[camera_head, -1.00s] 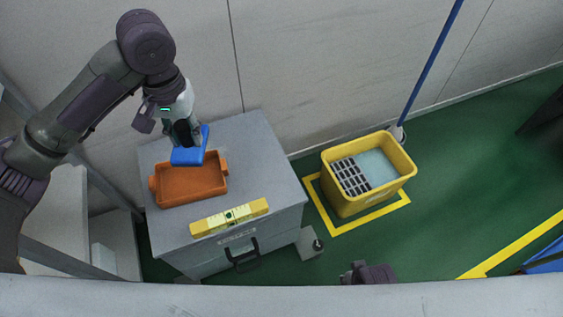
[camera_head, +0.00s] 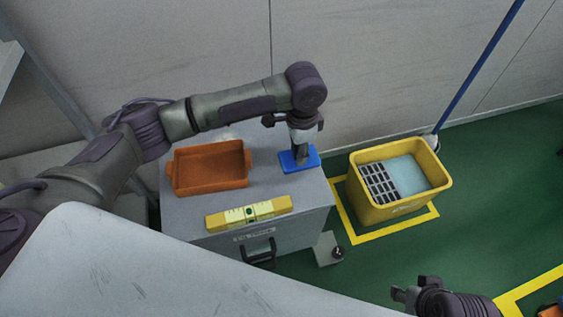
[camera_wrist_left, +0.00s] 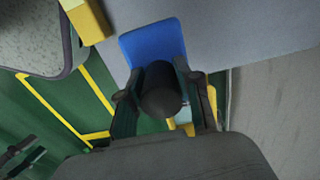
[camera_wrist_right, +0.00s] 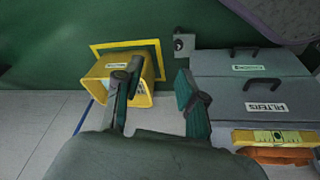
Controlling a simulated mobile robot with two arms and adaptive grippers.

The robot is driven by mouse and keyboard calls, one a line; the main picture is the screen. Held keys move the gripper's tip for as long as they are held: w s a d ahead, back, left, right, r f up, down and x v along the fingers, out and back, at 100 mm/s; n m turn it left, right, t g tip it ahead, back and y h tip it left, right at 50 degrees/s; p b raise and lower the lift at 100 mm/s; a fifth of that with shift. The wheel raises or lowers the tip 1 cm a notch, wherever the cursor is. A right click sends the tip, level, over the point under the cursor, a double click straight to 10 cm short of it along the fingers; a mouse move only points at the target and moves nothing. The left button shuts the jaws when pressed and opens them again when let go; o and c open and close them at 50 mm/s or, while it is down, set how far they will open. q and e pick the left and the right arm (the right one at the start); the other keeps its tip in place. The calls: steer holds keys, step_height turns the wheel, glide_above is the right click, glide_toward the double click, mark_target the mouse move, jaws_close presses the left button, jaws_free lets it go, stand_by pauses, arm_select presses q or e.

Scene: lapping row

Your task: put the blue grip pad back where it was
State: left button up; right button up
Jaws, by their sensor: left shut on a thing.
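The blue grip pad (camera_head: 312,159) is a flat blue plate with a dark round knob (camera_wrist_left: 160,92). My left gripper (camera_head: 301,152) is shut on the knob, and the plate is below the fingers. The pad is at the right part of the grey cabinet top (camera_head: 205,211), right of the orange tray and close to the right edge. I cannot tell whether it touches the top or hovers just above it. It also shows in the left wrist view (camera_wrist_left: 153,42). My right gripper (camera_wrist_right: 155,90) is open and empty, away from the cabinet.
The orange tray (camera_head: 210,183) is empty. A yellow spirit level (camera_head: 249,213) lies along the cabinet's front edge. A yellow bucket (camera_head: 398,205) with a dark grate stands on the green floor to the right. A blue pole (camera_head: 480,71) rises behind it.

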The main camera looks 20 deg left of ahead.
mark_target(283, 151)
arm_select(q)
steer(key=shift+w+a+f, duration=0.2)
steer(key=shift+a+f, duration=0.65)
steer(key=shift+a, duration=0.3)
steer(key=shift+w+a+f+b, duration=0.1)
steer(key=shift+a+f+b, duration=0.15)
steer(key=shift+a, duration=0.25)
steer(key=shift+w+a+f+b, duration=0.1)
steer(key=shift+a+f+b, duration=0.15)
steer(key=shift+a, duration=0.4)
step_height(283, 151, down, 4)
steer(key=shift+b, duration=0.8)
steer(key=shift+f, duration=0.1)
arm_select(e)
steer(key=w+a+r+t, duration=0.1)
steer(key=w+t, duration=0.2)
steer(key=w, duration=0.2)
steer(key=w+a+r+t+y, duration=0.1)
steer(key=w+a+r+t, duration=0.1)
steer(key=w, duration=0.3)
steer(key=shift+w+a+r+t+y, duration=0.2)
steer(key=shift+w+r+t+y, duration=0.1)
steer(key=shift+t, duration=0.4)
steer(key=shift+s+f, duration=0.15)
steer(key=shift+s, duration=0.05)
arm_select(q)
steer(key=o, duration=1.1)
steer(key=shift+f, duration=0.1)
